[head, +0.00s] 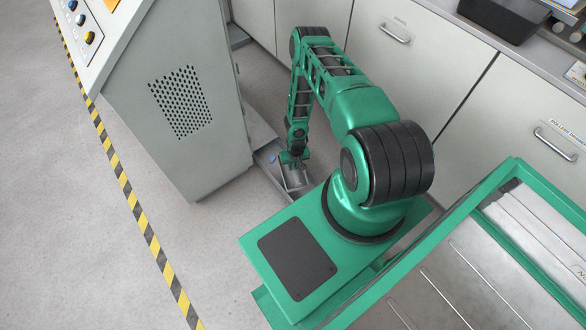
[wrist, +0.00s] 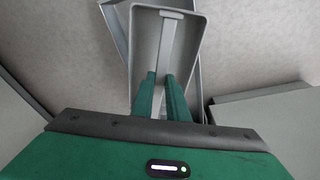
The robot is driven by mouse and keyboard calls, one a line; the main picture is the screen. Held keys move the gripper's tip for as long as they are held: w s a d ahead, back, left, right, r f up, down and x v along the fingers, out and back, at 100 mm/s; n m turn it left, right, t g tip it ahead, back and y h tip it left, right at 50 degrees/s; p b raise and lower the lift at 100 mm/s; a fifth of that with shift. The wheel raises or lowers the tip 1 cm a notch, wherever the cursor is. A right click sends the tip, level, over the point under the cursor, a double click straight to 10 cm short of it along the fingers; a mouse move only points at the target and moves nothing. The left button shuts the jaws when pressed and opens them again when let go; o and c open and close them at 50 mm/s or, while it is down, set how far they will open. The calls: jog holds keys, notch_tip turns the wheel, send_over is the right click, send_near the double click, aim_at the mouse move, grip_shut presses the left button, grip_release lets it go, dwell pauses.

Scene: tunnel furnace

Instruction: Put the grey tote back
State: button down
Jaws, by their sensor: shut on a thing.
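The grey tote (head: 296,178) is a small open box low beside the machine cabinet, partly hidden by my gripper in the head view. In the wrist view the tote (wrist: 194,45) shows its open top, with a light bar running across its middle. My gripper (head: 292,157) points down over it. In the wrist view the two green fingers of my gripper (wrist: 163,78) are closed on either side of the bar. The tote's near end is hidden behind my gripper. I cannot tell whether its base touches what is below.
A low grey metal ledge or tray (head: 263,139) runs beside the machine cabinet (head: 185,110), with a small blue thing (head: 271,158) near it. White drawer fronts (head: 410,60) stand behind my arm. A black bin (head: 503,17) is on the counter. Floor left of the striped tape (head: 135,202) is clear.

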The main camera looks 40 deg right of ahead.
jog(key=shift+f, duration=0.75)
jog(key=shift+f, duration=0.6)
jog(key=c, duration=1.7)
grip_release()
jog(key=shift+c, duration=0.2)
